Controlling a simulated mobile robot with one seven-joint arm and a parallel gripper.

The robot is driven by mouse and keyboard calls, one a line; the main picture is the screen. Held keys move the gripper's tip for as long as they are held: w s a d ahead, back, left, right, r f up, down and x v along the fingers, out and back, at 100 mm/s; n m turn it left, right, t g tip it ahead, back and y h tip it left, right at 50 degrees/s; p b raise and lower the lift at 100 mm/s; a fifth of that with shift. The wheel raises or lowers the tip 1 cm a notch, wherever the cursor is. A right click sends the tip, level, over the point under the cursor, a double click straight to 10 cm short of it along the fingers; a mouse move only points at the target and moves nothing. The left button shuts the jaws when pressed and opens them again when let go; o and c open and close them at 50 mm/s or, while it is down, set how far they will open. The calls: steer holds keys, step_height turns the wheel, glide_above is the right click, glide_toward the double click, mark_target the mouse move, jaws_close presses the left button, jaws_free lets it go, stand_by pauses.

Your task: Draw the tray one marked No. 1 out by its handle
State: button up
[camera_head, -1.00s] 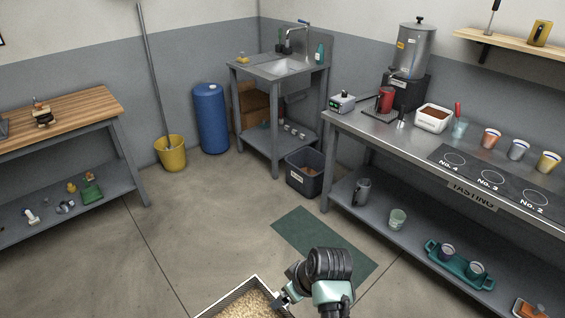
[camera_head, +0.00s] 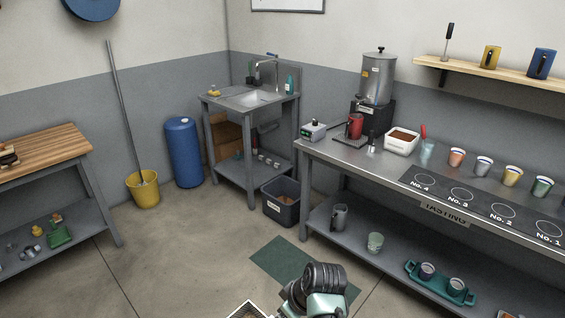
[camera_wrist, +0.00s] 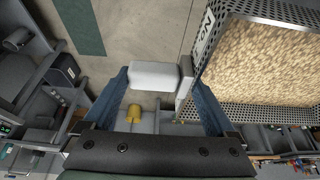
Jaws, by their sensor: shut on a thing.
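A mesh tray (camera_wrist: 233,20) filled with pale tan grains or beans is at the upper right of the wrist view. A white label with a partly readable "No" is on its near side; its number cannot be made out. A pale grey-white handle block (camera_wrist: 155,76) joins this side by a grey bracket. My gripper (camera_wrist: 160,82) has its blue fingers on either side of the handle block and is shut on it. In the head view, only a corner of the tray (camera_head: 248,306) shows at the bottom edge, beside my arm; the handle is hidden there.
A dark green mat (camera_head: 285,262) lies on the floor beyond my arm. The steel tasting counter (camera_head: 345,160) with its lower shelf stands to the right. A dark bin (camera_head: 281,205) and the sink stand (camera_head: 250,105) are further back.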

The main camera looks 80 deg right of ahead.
steer(key=shift+s+d+r+p, duration=0.45)
steer(key=shift+d+r, duration=0.25)
steer(key=shift+r, duration=0.05)
steer(key=shift+s+d+r+p, duration=0.4)
steer(key=shift+d+r, duration=0.25)
steer(key=shift+r, duration=0.1)
steer(key=s+d+b, duration=0.7)
steer(key=d, duration=0.3)
steer(key=shift+s+d, duration=0.2)
steer(key=shift+d, duration=0.2)
